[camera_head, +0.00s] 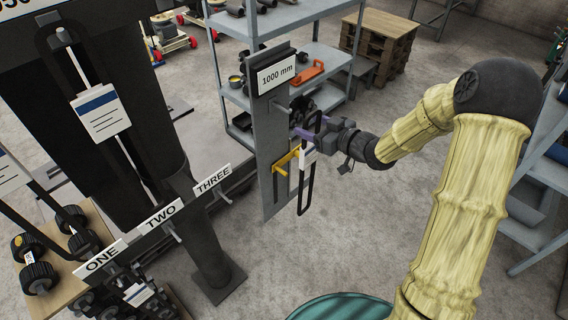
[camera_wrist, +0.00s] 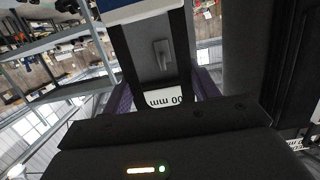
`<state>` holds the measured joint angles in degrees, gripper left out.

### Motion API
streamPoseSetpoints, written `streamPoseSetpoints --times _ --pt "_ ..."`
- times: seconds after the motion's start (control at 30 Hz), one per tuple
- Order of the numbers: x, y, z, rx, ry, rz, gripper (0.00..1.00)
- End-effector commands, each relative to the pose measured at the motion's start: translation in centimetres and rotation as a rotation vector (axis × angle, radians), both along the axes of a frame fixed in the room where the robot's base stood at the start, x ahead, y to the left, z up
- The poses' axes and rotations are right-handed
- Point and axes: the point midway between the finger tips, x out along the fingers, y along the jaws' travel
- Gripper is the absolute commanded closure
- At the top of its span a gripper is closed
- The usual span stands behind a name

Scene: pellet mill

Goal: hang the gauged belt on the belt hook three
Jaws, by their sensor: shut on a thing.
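My gripper (camera_head: 308,134) has purple fingers and is shut on the belt (camera_head: 302,207), a narrow black loop hanging down from it with a white, blue-edged tag (camera_head: 308,158). The belt is in front of the gauge board (camera_head: 270,135), which has a "1000 mm" sign (camera_head: 277,73), a grey peg (camera_head: 283,107) and a yellow slider (camera_head: 286,160). I cannot tell whether the loop touches the slider. In the wrist view the tag (camera_wrist: 135,10) is at the top edge. Belt hook three (camera_head: 222,195) is an empty grey peg under the "THREE" sign (camera_head: 212,180), left of the gauge board.
Hooks one (camera_head: 112,267) and two (camera_head: 172,235) share the rail with hook three. A dark machine (camera_head: 110,110) with a tagged belt stands behind. A wooden table (camera_head: 65,260) with black rollers is at left. A grey shelf (camera_head: 330,55) is behind the gauge board.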

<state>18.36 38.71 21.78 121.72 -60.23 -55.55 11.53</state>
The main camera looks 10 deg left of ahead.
Motion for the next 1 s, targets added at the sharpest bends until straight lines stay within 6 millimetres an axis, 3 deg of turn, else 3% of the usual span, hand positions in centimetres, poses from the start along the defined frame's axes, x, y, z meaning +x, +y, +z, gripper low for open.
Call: streamPoseSetpoints --times 0.27,1.0 --pt "-0.3 -0.4 0.1 0.0 -0.001 0.0 0.76" --pt "-4.6 -6.0 0.1 0.001 -0.001 -0.002 0.76"
